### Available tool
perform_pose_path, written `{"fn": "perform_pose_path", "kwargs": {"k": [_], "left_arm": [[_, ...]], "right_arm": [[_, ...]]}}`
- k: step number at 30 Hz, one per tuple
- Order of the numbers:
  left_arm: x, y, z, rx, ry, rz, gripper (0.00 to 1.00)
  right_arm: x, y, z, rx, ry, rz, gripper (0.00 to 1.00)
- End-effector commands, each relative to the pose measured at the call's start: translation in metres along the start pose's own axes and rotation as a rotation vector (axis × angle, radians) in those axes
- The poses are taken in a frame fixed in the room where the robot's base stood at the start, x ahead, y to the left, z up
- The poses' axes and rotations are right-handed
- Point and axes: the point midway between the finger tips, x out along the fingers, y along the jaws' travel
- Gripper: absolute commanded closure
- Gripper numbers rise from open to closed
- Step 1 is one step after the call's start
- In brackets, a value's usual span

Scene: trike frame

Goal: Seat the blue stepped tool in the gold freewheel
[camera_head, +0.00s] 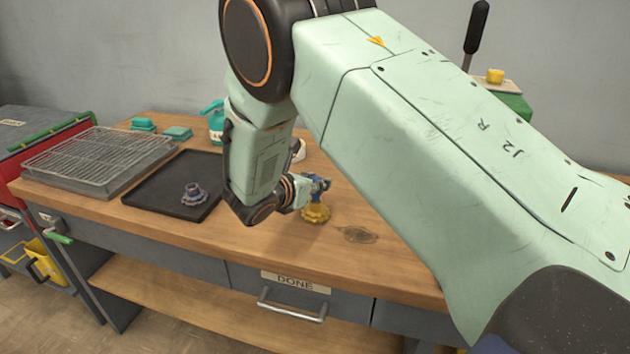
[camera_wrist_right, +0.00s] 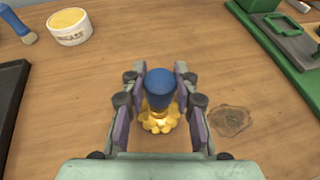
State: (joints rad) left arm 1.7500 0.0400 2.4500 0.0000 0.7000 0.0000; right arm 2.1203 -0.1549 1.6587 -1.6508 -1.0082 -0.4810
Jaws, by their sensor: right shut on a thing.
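The gold freewheel (camera_head: 315,213) lies on the wooden bench top, and it also shows in the right wrist view (camera_wrist_right: 158,124). The blue stepped tool (camera_wrist_right: 160,83) appears directly over the freewheel, between the fingers of my right gripper (camera_wrist_right: 159,90). My right gripper is shut on the tool. In the head view my right gripper (camera_head: 318,184) is just above the freewheel and partly covers the tool. I cannot tell whether the tool's lower end is inside the freewheel or only above it. My left gripper is not in view.
A black tray (camera_head: 150,197) with a dark geared part (camera_head: 193,194) lies left of the gripper, beside a wire rack (camera_head: 97,158). A grease tub (camera_wrist_right: 69,26), a blue-handled brush (camera_wrist_right: 19,27) and a green metal fixture (camera_wrist_right: 275,40) stand around.

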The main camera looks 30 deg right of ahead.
Motion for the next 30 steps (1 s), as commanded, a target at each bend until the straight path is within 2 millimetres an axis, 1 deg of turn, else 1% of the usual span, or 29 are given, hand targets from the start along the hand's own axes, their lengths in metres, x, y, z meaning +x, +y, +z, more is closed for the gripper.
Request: {"fn": "perform_pose_path", "kwargs": {"k": [27, 28, 30], "left_arm": [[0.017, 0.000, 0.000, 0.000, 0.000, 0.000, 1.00], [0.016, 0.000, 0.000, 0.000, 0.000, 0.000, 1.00], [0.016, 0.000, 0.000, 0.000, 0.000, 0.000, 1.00]], "right_arm": [[0.008, 0.000, -0.018, 0.001, -0.001, 0.000, 1.00], [0.008, 0.000, -0.018, 0.001, -0.001, 0.000, 0.69], [0.007, 0.000, -0.018, 0.001, -0.001, 0.000, 0.63]]}}
